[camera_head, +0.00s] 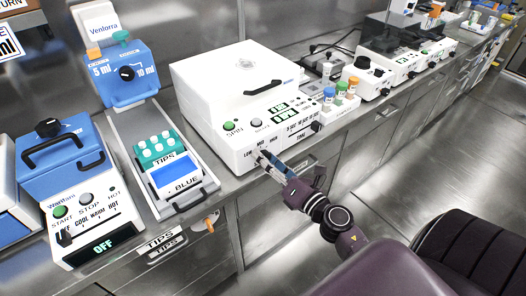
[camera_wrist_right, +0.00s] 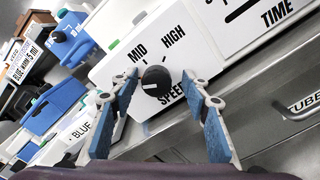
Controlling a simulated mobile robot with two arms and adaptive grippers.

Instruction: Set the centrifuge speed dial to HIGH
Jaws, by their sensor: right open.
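The white centrifuge (camera_head: 225,85) stands on the metal counter in the head view, its lid shut. Its front bears the labels LOW, MID and HIGH; the speed dial there is hidden by my right gripper (camera_head: 266,160). In the right wrist view the black speed dial (camera_wrist_right: 156,80) sits between the fingertips of my right gripper (camera_wrist_right: 160,78), which is open around it. A white mark on the dial points to the left, away from HIGH; the LOW label is covered by a finger. My left gripper is not in view.
A TIME slider (camera_head: 316,126) is on the centrifuge front, right of the dial. A blue-and-white tip station (camera_head: 180,190) and a blue heating unit (camera_head: 70,165) stand to the left. Vials with coloured caps (camera_head: 341,94) stand to the right. Drawer handles jut out below the counter.

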